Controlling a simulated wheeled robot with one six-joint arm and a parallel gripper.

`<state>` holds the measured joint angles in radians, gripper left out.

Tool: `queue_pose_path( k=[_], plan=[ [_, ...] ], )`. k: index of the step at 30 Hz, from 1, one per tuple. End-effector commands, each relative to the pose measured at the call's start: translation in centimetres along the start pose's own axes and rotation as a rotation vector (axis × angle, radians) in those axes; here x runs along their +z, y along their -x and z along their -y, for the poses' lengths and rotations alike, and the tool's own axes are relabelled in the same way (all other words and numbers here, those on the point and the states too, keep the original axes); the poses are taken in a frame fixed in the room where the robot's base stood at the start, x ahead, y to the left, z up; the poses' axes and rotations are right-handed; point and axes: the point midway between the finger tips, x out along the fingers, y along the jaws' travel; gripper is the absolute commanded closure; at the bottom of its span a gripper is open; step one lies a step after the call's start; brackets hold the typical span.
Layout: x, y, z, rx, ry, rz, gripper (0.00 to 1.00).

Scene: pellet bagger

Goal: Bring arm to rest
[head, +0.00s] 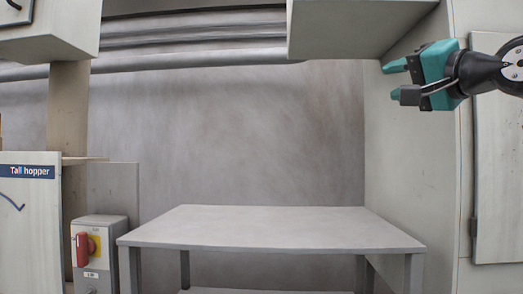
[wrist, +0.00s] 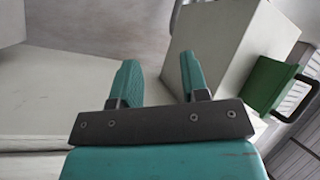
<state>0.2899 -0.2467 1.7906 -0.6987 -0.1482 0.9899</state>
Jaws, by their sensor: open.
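My gripper (head: 388,81) is at the upper right of the head view, with its teal fingers pointing left. It is held up in front of the pale cabinet wall, higher than the table. In the wrist view my gripper (wrist: 160,80) shows both teal fingers apart, with nothing between them. My dark arm comes in from the right edge of the head view, and the rest of it is out of view.
A bare grey table (head: 275,228) stands at the centre. A box with a red switch handle (head: 83,249) is at the lower left, beside a panel labelled "Tall hopper" (head: 28,200). An overhead cabinet (head: 355,28) hangs above. A green block with a dark handle (wrist: 268,86) shows in the wrist view.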

Motion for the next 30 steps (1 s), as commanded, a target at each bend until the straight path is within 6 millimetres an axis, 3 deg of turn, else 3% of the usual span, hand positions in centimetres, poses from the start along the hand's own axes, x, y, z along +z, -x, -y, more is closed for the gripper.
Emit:
queue_pose_path(
  k=[1, 4, 8, 12, 15, 18, 21, 25, 30],
  plan=[
    [3.5, -0.2, -2.3, 0.074, 0.03, 0.091, 0.59],
    [10.2, 0.7, -6.7, 0.211, 0.123, 0.289, 0.59],
    [18.8, 4.1, -11.6, 0.339, 0.257, 0.587, 0.59],
    [27.2, 10.3, -15.7, 0.408, 0.407, 0.947, 0.59],
    [31.5, 15.3, -17.7, 0.416, 0.5, 1.19, 0.59],
    [34.1, 19.7, -19.0, 0.402, 0.57, 1.385, 0.59],
    [35.4, 22.6, -19.8, 0.386, 0.612, 1.512, 0.59],
    [36.0, 24.2, -20.1, 0.374, 0.633, 1.582, 0.59],
    [36.0, 24.3, -20.2, 0.373, 0.634, 1.585, 0.59]
  ],
)
